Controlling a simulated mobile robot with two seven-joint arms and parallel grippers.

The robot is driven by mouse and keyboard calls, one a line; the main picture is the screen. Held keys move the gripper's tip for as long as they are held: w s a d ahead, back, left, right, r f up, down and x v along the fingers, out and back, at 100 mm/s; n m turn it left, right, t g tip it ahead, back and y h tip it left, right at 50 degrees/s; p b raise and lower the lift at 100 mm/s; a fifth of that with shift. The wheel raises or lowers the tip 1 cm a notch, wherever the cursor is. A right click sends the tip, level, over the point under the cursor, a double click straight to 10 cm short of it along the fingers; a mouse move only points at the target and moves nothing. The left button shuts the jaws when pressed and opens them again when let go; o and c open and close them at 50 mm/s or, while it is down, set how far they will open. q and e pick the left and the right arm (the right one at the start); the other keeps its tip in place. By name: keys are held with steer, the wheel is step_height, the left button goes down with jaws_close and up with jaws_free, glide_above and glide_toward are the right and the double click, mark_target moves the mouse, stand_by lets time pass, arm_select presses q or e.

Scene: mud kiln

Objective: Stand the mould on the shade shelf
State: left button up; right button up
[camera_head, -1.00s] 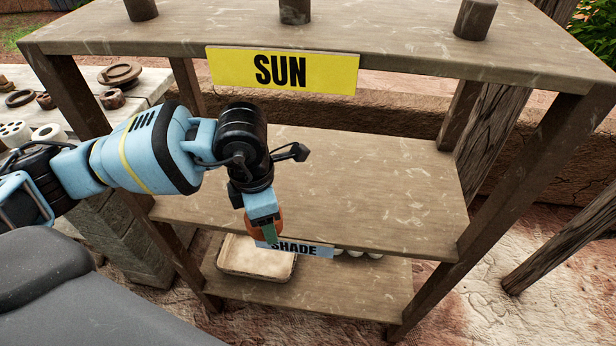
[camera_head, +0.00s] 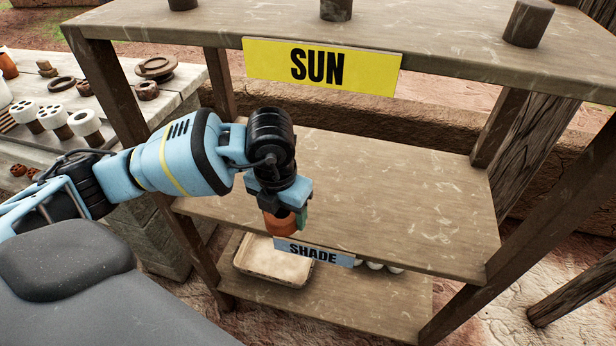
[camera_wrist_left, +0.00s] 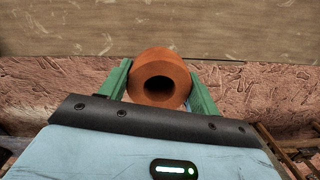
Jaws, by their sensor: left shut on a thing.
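The mould is an orange-brown cylinder (camera_head: 279,223) with a round hole in its end. It also shows in the left wrist view (camera_wrist_left: 159,78), between two green fingers. My left gripper (camera_head: 284,215) is shut on it and holds it pointing downward, at the front edge of the middle shelf. The shade shelf (camera_head: 400,190) is the middle board, with a blue "SHADE" sign (camera_head: 314,253) on its front edge. Its visible top is bare. The mould overlaps that edge in the head view; I cannot tell whether they touch. My right gripper is not in view.
The top shelf (camera_head: 430,45) carries a yellow "SUN" sign (camera_head: 322,68) and several dark cylinders. The bottom shelf (camera_head: 340,300) holds a shallow tray (camera_head: 272,262) and white round things. Wooden posts flank the shelves. A table (camera_head: 185,85) with pottery stands at the left.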

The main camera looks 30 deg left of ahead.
arm_select(q)
steer(key=w+a, duration=0.3)
steer(key=w+a+f, duration=0.1)
steer(key=w+a, duration=0.5)
steer(key=shift+w+a+f, duration=0.1)
steer(key=shift+w+f, duration=0.05)
steer(key=shift+w, duration=0.2)
steer(key=shift+w+a, duration=0.2)
steer(key=shift+a, duration=0.05)
steer(key=shift+w, duration=0.1)
steer(key=shift+w+a, duration=0.2)
steer(key=shift+a, duration=0.1)
step_height(320, 180, down, 4)
steer(key=shift+r, duration=0.15)
steer(key=o, duration=1.2)
